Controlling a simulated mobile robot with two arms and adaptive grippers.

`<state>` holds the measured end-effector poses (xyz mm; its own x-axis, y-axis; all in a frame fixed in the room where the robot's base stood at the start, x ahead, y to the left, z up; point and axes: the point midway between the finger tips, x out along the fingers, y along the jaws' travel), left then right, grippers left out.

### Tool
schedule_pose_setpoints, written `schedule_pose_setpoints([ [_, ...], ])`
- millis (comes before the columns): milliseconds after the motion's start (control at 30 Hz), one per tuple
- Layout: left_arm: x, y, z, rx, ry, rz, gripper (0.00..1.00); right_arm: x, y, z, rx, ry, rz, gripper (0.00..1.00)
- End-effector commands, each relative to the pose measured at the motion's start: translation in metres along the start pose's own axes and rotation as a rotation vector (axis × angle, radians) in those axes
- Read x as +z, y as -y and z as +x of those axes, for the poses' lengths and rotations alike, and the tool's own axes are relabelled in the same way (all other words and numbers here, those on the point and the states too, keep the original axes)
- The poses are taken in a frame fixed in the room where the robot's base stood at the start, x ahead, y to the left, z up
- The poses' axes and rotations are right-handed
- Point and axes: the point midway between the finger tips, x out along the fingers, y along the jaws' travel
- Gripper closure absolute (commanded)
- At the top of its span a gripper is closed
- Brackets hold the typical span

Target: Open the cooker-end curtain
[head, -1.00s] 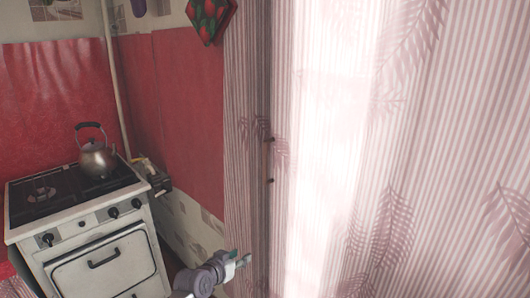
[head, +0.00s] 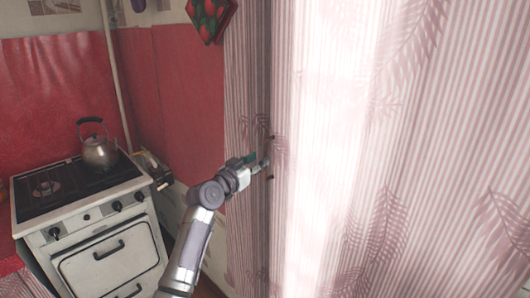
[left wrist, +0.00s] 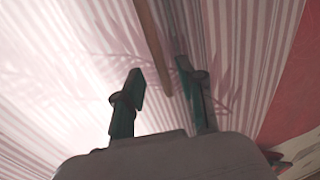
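The cooker-end curtain (head: 243,75) is the narrow pink-and-white striped panel on the left, hanging beside the red wall. A slim upright bar (left wrist: 152,40) runs along its edge and shows in the left wrist view. In the head view small dark fittings mark this edge, partly hidden by my gripper. My left gripper (head: 262,163) is at this edge, about level with the fittings. In the left wrist view its two green fingers (left wrist: 162,88) are apart, with the bar's end between them. Contact cannot be told. My right gripper is not in view.
A wide, brightly lit striped curtain (head: 430,150) fills the right side. A white cooker (head: 108,262) with a metal kettle (head: 99,153) stands at the left. A red wall covering (head: 180,105) and a potholder (head: 211,18) are behind. Free room between cooker and curtain is narrow.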

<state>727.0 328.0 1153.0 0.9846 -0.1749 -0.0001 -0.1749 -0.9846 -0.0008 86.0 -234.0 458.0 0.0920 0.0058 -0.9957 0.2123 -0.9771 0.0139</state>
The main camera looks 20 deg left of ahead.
Motion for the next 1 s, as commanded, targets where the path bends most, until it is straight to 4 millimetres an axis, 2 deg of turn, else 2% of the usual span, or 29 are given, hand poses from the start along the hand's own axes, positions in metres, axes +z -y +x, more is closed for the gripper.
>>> schedule_pose_setpoints([
  [100, -0.002, 0.000, 0.020, 0.000, 0.000, -0.003, 0.61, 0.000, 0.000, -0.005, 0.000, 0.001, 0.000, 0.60],
  [300, 0.000, 0.000, 0.039, 0.000, 0.000, -0.001, 0.61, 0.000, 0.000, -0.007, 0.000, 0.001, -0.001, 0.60],
  [700, 0.001, 0.000, 0.045, -0.001, 0.000, 0.000, 0.61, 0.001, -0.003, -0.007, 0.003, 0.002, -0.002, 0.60],
  [767, 0.001, 0.000, 0.044, -0.001, 0.000, 0.000, 0.69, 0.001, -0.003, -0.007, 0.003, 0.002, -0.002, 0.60],
  [933, 0.001, 0.000, 0.044, -0.001, 0.000, 0.000, 0.97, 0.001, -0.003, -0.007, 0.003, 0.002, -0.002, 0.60],
  [1000, 0.001, 0.000, 0.044, -0.001, 0.000, 0.000, 1.00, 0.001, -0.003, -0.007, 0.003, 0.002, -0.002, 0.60],
])
